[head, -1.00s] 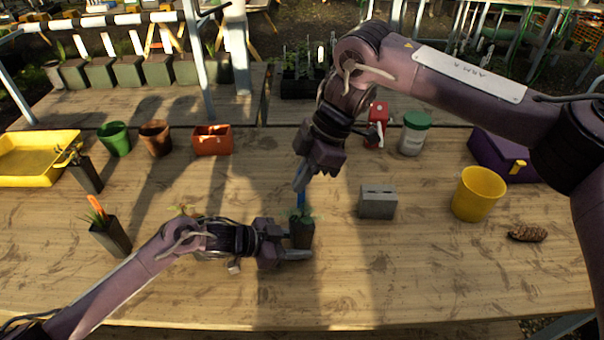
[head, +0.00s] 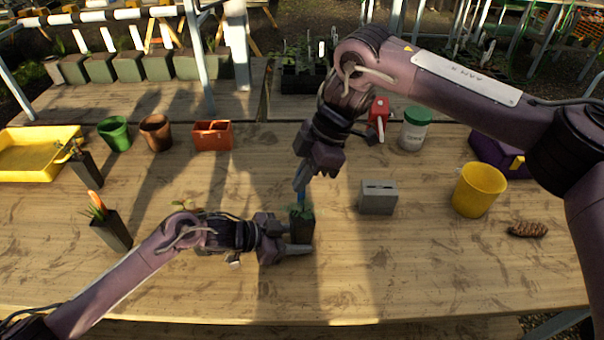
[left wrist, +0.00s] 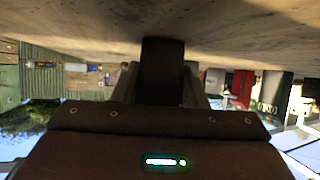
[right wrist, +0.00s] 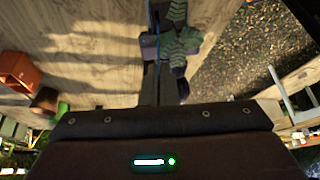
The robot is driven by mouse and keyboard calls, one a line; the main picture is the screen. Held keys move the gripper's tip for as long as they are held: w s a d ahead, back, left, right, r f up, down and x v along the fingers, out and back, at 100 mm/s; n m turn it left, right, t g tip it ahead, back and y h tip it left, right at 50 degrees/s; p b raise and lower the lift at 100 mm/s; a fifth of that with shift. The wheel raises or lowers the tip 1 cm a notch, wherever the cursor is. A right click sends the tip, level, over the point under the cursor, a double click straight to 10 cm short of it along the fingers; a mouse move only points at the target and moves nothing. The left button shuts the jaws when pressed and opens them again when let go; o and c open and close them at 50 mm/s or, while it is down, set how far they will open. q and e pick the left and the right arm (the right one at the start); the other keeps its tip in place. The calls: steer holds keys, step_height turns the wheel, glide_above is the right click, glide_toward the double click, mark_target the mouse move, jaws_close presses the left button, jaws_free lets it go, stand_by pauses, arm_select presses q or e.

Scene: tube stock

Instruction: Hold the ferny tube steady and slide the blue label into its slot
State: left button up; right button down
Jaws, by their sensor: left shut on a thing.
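The ferny tube (head: 303,229) is a dark, square, upright pot with small green leaves at its top, near the middle of the table. My left gripper (head: 300,238) is shut on it from the left; the dark tube (left wrist: 162,70) also fills the gap between the fingers in the left wrist view. My right gripper (head: 300,184) is directly above and points down. It is shut on the blue label (head: 301,198), which hangs upright with its lower end among the leaves. The slot is hidden, so I cannot tell whether the label is in it. Green leaves (right wrist: 176,42) show past the right fingers.
A grey slotted block (head: 377,202) stands to the right, with a yellow pot (head: 478,191) and a pine cone (head: 528,230) beyond. A dark tube with an orange label (head: 112,230) stands left. Pots and a yellow tray (head: 30,173) line the back. The front table is clear.

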steer(key=shift+a+f, duration=0.1)
steer(key=shift+f, duration=2.2)
steer(key=shift+f, duration=0.2)
steer(key=c, duration=2.2)
jaws_free()
steer(key=c, duration=1.6)
jaws_free()
steer(key=v, duration=1.2)
arm_select(q)
steer(key=o, duration=0.8)
arm_select(e)
steer(key=shift+f, duration=0.1)
